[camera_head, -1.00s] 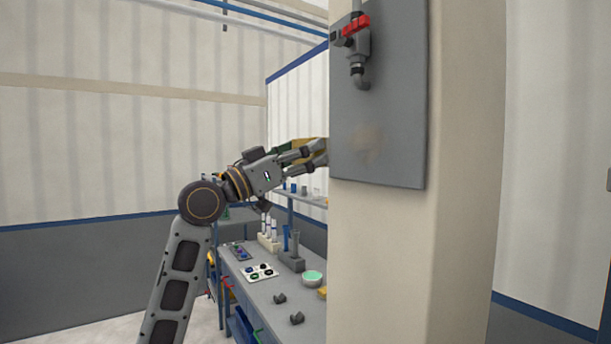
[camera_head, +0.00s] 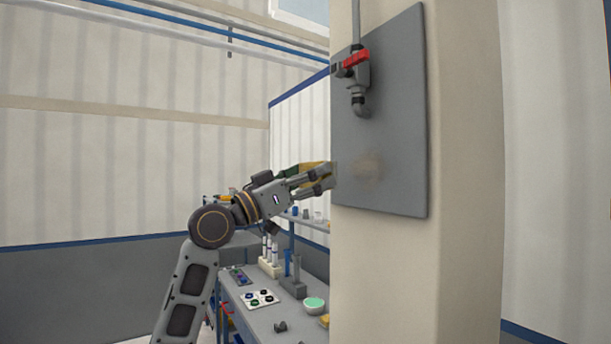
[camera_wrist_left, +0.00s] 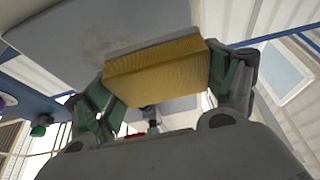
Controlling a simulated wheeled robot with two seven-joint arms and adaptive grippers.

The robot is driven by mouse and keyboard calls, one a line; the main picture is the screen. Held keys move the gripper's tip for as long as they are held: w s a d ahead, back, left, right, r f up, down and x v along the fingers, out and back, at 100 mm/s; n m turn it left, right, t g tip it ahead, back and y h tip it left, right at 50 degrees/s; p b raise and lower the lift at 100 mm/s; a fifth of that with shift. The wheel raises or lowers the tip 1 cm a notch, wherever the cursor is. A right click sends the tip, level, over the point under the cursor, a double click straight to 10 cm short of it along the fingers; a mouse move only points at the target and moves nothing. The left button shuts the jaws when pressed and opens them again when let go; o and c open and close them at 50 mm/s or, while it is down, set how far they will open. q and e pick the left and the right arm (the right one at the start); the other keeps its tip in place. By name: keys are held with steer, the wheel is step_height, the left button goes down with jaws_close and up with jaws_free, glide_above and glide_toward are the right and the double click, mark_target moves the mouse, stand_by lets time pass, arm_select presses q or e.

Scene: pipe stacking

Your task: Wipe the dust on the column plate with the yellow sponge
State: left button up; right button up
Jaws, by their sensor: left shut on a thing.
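The grey column plate (camera_head: 390,130) is fixed upright on the beige column. A brownish dust smudge (camera_head: 367,167) is on its lower left part, and it also shows in the left wrist view (camera_wrist_left: 97,43). My left gripper (camera_head: 326,178) is at the plate's left edge, to the left of the smudge. It is shut on the yellow sponge (camera_wrist_left: 155,70), which sits between its two fingers in the left wrist view. In the head view the sponge is mostly hidden by the fingers. I cannot tell whether the sponge touches the plate. My right gripper is not in view.
A red-handled valve (camera_head: 356,60) on a pipe is mounted on the plate's upper left. Below my left arm is a workbench (camera_head: 262,318) with a tube rack (camera_head: 270,266), a green-topped dish (camera_head: 314,305) and small parts. The column (camera_head: 465,180) is bare right of the plate.

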arm_select(q)
steer(key=shift+w+d, duration=0.55)
steer(key=shift+d, duration=0.25)
steer(key=shift+w+d+p, duration=0.55)
steer(key=shift+w+d, duration=0.1)
steer(key=shift+d, duration=0.25)
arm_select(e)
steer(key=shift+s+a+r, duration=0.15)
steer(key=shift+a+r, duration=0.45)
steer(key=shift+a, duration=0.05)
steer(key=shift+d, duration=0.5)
arm_select(q)
steer(key=shift+w+d, duration=0.25)
steer(key=shift+d, duration=0.1)
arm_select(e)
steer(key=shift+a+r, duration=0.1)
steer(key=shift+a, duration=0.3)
arm_select(q)
steer(key=shift+w+d, duration=0.35)
steer(key=shift+d, duration=0.1)
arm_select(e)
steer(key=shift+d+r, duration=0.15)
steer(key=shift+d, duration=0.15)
arm_select(q)
steer(key=shift+s+d, duration=0.1)
steer(key=shift+s, duration=0.05)
